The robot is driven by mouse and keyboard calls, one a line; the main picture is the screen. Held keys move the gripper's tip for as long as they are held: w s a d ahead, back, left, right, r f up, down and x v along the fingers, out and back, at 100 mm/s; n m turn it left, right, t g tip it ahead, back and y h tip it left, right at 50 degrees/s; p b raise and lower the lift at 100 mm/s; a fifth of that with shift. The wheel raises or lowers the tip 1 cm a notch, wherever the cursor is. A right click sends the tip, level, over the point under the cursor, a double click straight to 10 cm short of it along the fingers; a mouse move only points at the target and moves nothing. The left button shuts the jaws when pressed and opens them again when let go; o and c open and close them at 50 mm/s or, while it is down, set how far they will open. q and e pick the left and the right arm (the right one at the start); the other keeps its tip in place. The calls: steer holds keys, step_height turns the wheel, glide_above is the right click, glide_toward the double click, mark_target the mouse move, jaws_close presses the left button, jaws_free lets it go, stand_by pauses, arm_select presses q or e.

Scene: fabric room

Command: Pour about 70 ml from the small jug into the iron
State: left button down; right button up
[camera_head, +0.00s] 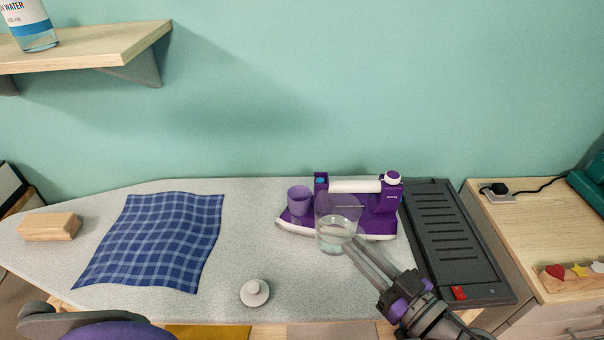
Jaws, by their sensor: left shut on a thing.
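The small jug (336,240) is clear, with a little clear liquid low in it. It looks upright, in front of the iron. My left gripper (356,244) reaches in from the lower right and is shut on the jug's near right side. Whether the jug touches the board is hard to tell. The iron (385,222) is purple with a white handle bar and a white-topped knob at right. It lies behind the jug, which partly covers it. A purple cup-like piece (299,199) stands at its left end. My right gripper is not in view.
The grey ironing board (250,230) carries a blue checked cloth (155,240), a wooden block (49,227) and a round white object (255,292). A dark ribbed rest (447,235) with a red switch lies right of the iron. A shelf (100,45) holds a water bottle (32,25).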

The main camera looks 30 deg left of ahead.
arm_select(q)
steer(key=shift+w+a+r+g+h+p, duration=0.15)
steer(key=shift+r+h+p, duration=0.15)
steer(key=shift+r+p, duration=0.2)
steer(key=shift+a+r+g+h+p, duration=0.15)
steer(key=shift+r+h+p, duration=0.2)
steer(key=shift+p, duration=0.1)
steer(key=w+a+r+g+h+p, duration=0.1)
steer(key=a+r+h+p, duration=0.1)
steer(key=r+p, duration=0.3)
steer(key=w+a+r+g+h+p, duration=0.1)
steer(key=a+r+g+h+p, duration=0.1)
steer(key=r+h+p, duration=0.3)
steer(key=shift+w+a+r+p, duration=0.35)
steer(key=shift+a+r+p, duration=0.3)
steer(key=shift+a+p, duration=0.2)
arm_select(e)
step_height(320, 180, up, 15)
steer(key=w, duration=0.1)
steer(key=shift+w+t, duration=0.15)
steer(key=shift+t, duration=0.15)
arm_select(q)
steer(key=shift+w+a+r+g+h, duration=0.2)
steer(key=shift+g+h, duration=0.3)
steer(key=shift+h, duration=0.35)
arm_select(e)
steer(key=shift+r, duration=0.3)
